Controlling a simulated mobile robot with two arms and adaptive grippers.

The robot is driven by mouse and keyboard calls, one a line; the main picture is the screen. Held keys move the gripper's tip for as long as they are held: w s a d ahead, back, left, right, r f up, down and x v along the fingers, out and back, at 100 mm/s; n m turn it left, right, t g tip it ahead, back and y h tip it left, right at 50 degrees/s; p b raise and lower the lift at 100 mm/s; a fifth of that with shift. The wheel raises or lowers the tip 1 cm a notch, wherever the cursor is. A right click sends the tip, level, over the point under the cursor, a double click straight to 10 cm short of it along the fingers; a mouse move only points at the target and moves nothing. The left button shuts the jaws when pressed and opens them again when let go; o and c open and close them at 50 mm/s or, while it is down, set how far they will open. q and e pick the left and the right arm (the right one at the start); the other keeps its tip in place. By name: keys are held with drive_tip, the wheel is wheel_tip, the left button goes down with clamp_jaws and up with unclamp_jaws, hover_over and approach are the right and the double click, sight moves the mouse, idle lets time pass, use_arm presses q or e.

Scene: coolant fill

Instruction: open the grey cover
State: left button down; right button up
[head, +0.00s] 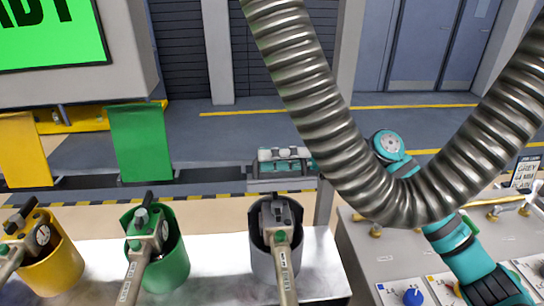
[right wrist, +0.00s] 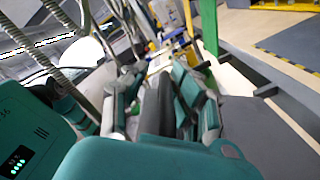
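My right gripper (head: 285,160) is beyond the grey holder, past the far edge of the white counter, in line with the dark rail. A grey surface (head: 280,187), which looks like the grey cover, shows just below it, mostly hidden. The right wrist view shows the teal fingers of my right gripper (right wrist: 158,105) with dark grey between them. I cannot tell whether that is pads or the cover's edge. The green cover (head: 140,143) and yellow cover (head: 24,150) stand upright on the left. My left gripper is not in view.
Nozzles sit in the yellow holder (head: 55,265), green holder (head: 168,265) and grey holder (head: 262,262) on the white counter (head: 215,262). A thick ribbed metal hose (head: 320,110) hangs in front of my right arm. A grey panel (head: 375,262) with knobs is at the right.

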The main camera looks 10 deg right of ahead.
drive_tip(key=shift+w+d+f, duration=0.1)
drive_tip(key=shift+w+f, duration=0.15)
drive_tip(key=shift+w+d, duration=0.1)
drive_tip(key=shift+w, duration=0.1)
drive_tip(key=shift+s+d, duration=0.1)
drive_tip(key=shift+d, duration=0.35)
drive_tip(key=d, duration=1.1)
drive_tip(key=shift+f, duration=0.1)
